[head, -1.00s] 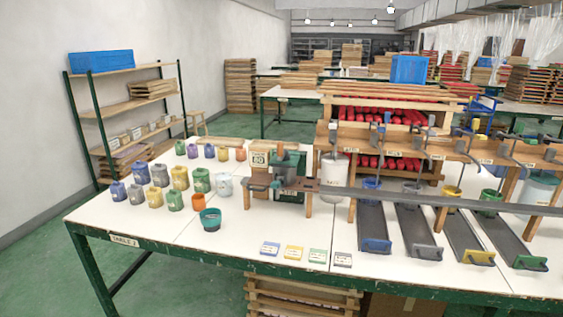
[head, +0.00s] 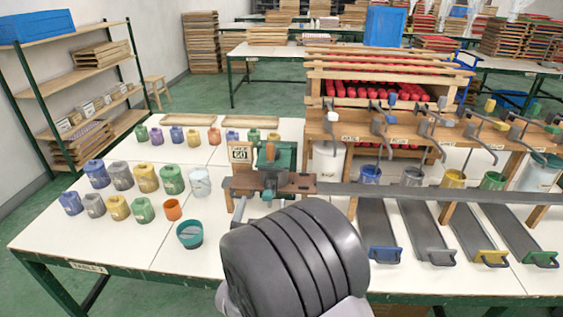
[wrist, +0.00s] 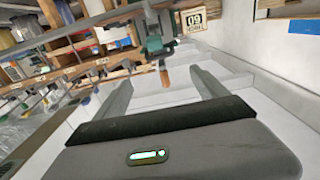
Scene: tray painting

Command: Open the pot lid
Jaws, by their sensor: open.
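Several coloured pots stand in rows on the left of the white table, among them a large yellow pot (head: 146,178), a green pot (head: 172,180) and a pale pot (head: 200,181). Their tops look closed, but lids are too small to make out clearly. A small orange pot (head: 173,210) stands in front of them. My gripper (wrist: 161,78) is open and empty in the wrist view, its two fingers apart. No pot is between them. In the head view my dark ribbed arm covers the front middle of the table and hides my fingers.
A teal clamp-like device (head: 278,160) on a wooden bar stands mid-table by a number sign (head: 240,154). It shows beyond my fingers in the wrist view (wrist: 157,40). An open teal bowl (head: 190,235) sits near the front. Dark channels (head: 372,225) fill the right.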

